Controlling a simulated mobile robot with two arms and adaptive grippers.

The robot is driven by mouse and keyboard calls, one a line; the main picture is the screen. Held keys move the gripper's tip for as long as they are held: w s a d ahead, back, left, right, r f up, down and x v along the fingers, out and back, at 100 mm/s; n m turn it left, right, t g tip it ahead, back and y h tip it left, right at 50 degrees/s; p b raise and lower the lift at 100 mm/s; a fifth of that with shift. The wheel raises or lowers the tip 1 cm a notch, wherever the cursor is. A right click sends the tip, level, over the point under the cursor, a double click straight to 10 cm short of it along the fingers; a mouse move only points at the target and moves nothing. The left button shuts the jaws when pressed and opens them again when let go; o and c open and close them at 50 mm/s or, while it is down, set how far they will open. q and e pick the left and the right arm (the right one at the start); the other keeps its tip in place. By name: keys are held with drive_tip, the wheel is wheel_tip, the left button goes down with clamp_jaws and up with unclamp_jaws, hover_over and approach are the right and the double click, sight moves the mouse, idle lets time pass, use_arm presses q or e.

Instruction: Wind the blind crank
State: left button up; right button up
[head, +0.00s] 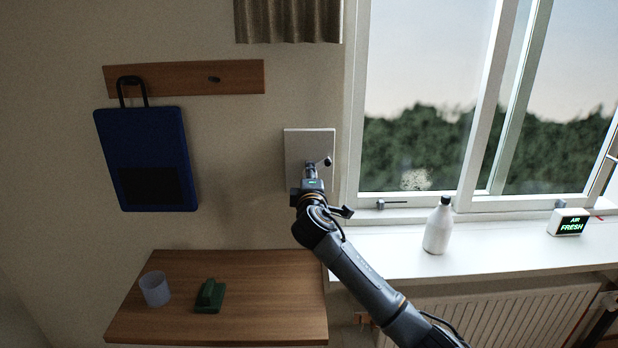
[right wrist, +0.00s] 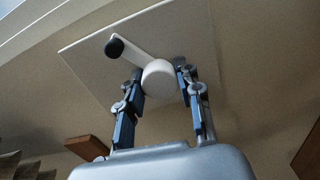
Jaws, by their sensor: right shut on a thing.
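The blind crank is on a pale square wall plate (head: 295,150) left of the window. In the right wrist view, the crank has a round white hub (right wrist: 158,80), a short white arm, and a black knob (right wrist: 115,47) at the upper left of the hub. The knob also shows in the head view (head: 327,161). My right gripper (right wrist: 159,72) has one finger on each side of the hub and is shut on it. In the head view, the right gripper (head: 311,172) partly hides the hub. My left gripper is not in view.
A wooden shelf (head: 240,275) below holds a translucent cup (head: 155,289) and a green block-like item (head: 210,296). A white bottle (head: 438,226) and a lit sign (head: 568,222) stand on the windowsill.

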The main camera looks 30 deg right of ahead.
drive_tip(key=shift+d, duration=0.1)
drive_tip(key=o, duration=1.2)
drive_tip(key=shift+c, duration=0.2)
drive_tip(key=shift+s, duration=0.1)
drive_tip(key=v, duration=1.2)
drive_tip(key=shift+d, duration=0.1)
